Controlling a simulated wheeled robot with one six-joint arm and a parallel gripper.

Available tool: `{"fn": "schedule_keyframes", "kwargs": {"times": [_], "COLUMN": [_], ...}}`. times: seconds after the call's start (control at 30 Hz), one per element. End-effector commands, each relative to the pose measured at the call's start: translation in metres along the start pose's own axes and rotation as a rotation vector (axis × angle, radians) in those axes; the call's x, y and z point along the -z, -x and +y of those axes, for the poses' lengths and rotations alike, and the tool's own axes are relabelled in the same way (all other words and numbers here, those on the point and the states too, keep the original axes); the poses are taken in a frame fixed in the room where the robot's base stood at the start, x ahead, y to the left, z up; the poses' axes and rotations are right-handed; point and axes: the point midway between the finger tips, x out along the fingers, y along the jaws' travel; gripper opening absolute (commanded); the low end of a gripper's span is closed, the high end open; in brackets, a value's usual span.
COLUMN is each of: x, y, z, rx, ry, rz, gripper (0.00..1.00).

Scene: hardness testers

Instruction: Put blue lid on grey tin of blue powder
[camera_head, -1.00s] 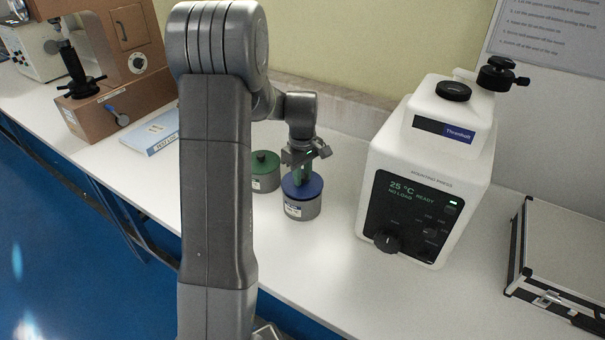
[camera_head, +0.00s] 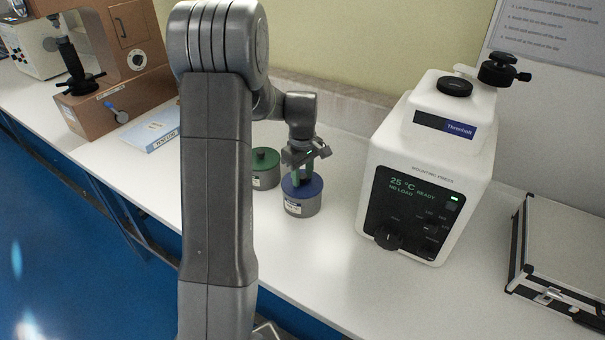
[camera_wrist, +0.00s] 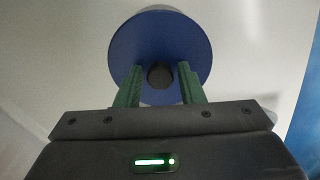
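The blue lid (camera_head: 303,188) sits level on top of the grey tin (camera_head: 301,206), with no clear gap between them. The lid hides any powder inside. In the wrist view the lid (camera_wrist: 160,35) is a round blue disc with a small black knob (camera_wrist: 160,77). My gripper (camera_head: 301,176) points down at the lid. In the wrist view its green fingers (camera_wrist: 160,72) stand on either side of the knob, with a visible gap on each side. The gripper is open, and nothing is pinched.
A second grey tin with a green lid (camera_head: 265,160) stands close behind left. The white mounting press (camera_head: 432,165) stands to the right, with a metal-edged case (camera_head: 560,260) beyond it. A blue-and-white book (camera_head: 152,130) and brown tester (camera_head: 115,100) are left. The bench front (camera_head: 335,275) is clear.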

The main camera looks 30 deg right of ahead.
Motion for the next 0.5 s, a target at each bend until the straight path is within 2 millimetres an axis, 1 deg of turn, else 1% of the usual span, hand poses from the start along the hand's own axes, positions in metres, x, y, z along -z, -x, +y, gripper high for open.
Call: {"fn": "schedule_keyframes", "kwargs": {"times": [0.03, 0.07, 0.37, 0.5], "x": [0.000, 0.000, 0.000, 0.001], "y": [0.000, 0.000, 0.001, 0.014], "z": [0.000, 0.000, 0.000, 0.001], "rx": [0.000, 0.000, 0.000, -0.002], "ry": [0.000, 0.000, 0.000, 0.000], "rz": [0.000, 0.000, 0.000, 0.002], "gripper": [0.45, 0.49, 0.49, 0.49]}}
